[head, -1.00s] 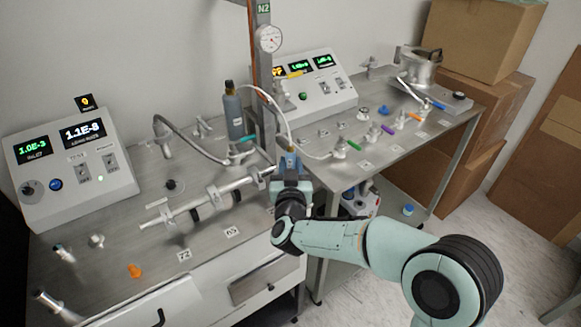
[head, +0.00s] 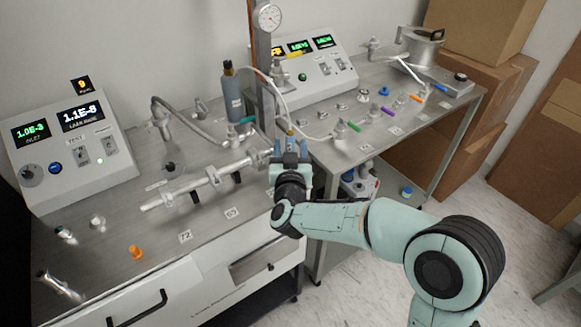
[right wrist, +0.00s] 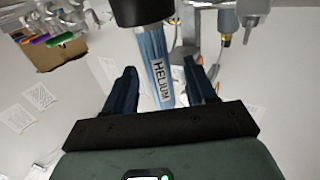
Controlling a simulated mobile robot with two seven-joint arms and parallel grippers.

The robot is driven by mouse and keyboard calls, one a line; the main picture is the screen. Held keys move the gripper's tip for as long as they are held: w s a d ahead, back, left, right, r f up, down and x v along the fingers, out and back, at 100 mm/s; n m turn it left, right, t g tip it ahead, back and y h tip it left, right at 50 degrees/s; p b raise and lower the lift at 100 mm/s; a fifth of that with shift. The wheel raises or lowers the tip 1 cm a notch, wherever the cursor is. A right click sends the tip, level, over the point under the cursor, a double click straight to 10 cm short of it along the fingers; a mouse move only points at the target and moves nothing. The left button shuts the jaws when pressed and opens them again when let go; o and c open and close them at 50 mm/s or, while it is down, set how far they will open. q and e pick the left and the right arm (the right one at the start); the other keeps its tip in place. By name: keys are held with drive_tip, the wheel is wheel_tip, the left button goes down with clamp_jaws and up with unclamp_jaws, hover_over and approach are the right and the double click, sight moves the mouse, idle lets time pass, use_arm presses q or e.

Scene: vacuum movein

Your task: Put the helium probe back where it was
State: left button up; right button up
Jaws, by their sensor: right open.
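The helium probe (right wrist: 162,70) is a blue cylinder marked HELIUM in the right wrist view, with a wide black part at its upper end in that picture. It stands between the two parted dark fingers of my right gripper (right wrist: 163,92), with a gap to each. In the head view my right gripper (head: 290,152) is at the front right corner of the left bench, and a small part of the probe (head: 290,138) shows between its fingers. How the probe is held up is hidden. My left gripper is not in view.
A grey-blue bottle (head: 232,95) stands by the upright post (head: 262,80). A metal pipe (head: 205,180) lies left of the gripper. A white hose (head: 285,100) arches close behind it. The right bench (head: 350,178) carries several coloured valves.

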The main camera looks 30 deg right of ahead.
drive_tip(key=v, duration=1.1)
drive_tip(key=shift+s+a+f, duration=0.1)
